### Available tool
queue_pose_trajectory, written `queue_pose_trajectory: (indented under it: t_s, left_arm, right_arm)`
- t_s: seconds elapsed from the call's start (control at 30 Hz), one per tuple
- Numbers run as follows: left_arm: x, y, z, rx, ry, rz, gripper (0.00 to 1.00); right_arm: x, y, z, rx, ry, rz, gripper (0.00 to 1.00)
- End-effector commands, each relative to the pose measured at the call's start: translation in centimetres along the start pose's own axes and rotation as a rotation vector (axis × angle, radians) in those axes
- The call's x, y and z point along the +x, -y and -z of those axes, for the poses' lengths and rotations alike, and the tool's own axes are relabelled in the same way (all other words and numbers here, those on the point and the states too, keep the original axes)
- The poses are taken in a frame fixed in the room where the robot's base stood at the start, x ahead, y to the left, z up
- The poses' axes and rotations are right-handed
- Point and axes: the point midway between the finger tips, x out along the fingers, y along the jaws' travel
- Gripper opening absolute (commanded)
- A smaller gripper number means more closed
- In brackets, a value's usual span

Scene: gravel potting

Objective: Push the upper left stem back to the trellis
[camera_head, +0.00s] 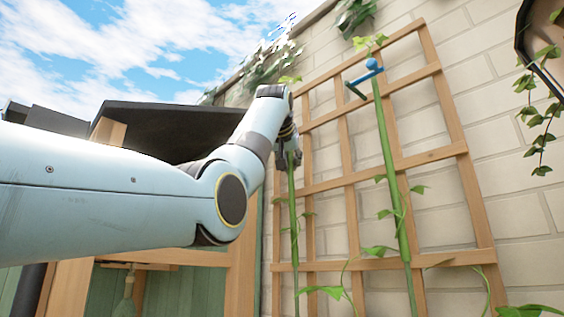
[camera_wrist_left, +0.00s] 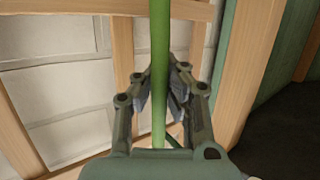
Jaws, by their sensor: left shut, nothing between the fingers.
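The wooden trellis (camera_head: 430,157) stands against the brick wall, and its slats also show in the left wrist view (camera_wrist_left: 122,55). The left stem (camera_head: 294,235) is green and nearly upright near the trellis's left edge. My left gripper (camera_head: 288,157) is at the upper part of this stem and hides some of it. In the left wrist view the stem (camera_wrist_left: 159,70) runs across the front of my left gripper (camera_wrist_left: 170,85), which is shut with nothing held. Whether they touch, I cannot tell. My right gripper is in neither view.
A second, thicker green stem (camera_head: 390,165) leans on the trellis's right part, with a blue clip (camera_head: 372,66) near its top. A dark-roofed wooden structure (camera_head: 165,125) stands behind my left arm. A hanging plant (camera_head: 541,128) is at the far right.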

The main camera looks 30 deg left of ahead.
Motion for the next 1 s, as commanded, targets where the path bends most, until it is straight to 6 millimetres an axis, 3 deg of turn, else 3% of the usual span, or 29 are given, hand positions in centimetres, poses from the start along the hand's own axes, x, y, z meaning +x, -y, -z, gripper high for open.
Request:
queue_pose_trajectory:
  t_s: [0.4, 0.7, 1.0]
  left_arm:
    - [0.29, -0.65, 0.01, 0.010, 0.017, -0.005, 0.00]
    - [0.29, -0.49, 0.04, 0.011, 0.016, -0.002, 0.37]
    - [0.23, -0.37, 0.11, 0.011, 0.014, 0.001, 0.37]
  right_arm:
    - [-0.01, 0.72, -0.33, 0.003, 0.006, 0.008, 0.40]
    - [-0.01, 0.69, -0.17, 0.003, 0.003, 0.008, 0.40]
    - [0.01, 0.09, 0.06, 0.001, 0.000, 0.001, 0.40]
